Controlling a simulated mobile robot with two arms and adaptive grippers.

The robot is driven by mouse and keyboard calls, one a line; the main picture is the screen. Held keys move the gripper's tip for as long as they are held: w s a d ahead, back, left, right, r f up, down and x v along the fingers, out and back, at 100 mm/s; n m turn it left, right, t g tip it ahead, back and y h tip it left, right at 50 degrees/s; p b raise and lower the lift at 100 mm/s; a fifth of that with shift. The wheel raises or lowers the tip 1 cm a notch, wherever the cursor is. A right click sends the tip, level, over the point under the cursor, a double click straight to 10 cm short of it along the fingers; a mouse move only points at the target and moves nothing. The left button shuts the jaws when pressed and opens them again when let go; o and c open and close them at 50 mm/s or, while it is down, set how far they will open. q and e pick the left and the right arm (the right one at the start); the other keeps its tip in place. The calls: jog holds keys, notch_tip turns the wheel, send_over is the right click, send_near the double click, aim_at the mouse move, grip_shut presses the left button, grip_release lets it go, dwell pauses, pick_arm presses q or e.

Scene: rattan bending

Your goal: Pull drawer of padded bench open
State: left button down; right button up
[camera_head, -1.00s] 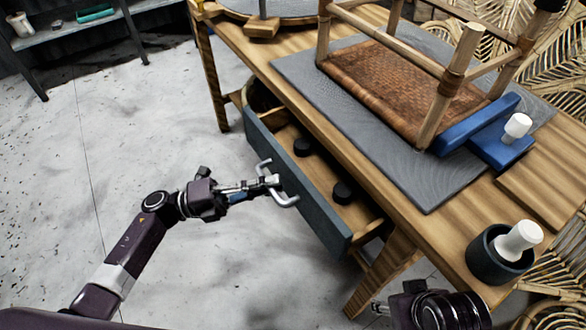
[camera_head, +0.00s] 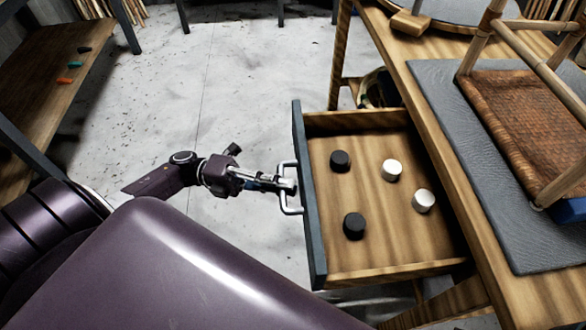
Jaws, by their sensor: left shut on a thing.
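The wooden drawer (camera_head: 376,248) with a dark blue-grey front (camera_head: 309,200) stands pulled well out of the bench (camera_head: 449,133). Its inside shows, with two black round pieces (camera_head: 340,161) and two white round pieces (camera_head: 392,170) on its floor. My left gripper (camera_head: 289,187) is shut on the metal bar handle (camera_head: 292,207) on the drawer front. My right gripper is not in view.
A grey pad (camera_head: 447,95) lies on the bench top, with a rattan frame with a woven panel (camera_head: 518,120) on it. A wooden shelf (camera_head: 40,80) stands at the far left. The grey floor (camera_head: 240,75) between shelf and bench is clear.

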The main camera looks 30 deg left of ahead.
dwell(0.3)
pick_arm(q)
jog(key=c, duration=2)
grip_release()
jog(key=shift+o, duration=0.2)
jog(key=shift+a, duration=0.1)
jog(key=shift+a+f, duration=0.1)
jog(key=shift+a, duration=0.15)
jog(key=v, duration=1.1)
jog(key=shift+s+a, duration=0.15)
jog(key=shift+a, duration=0.05)
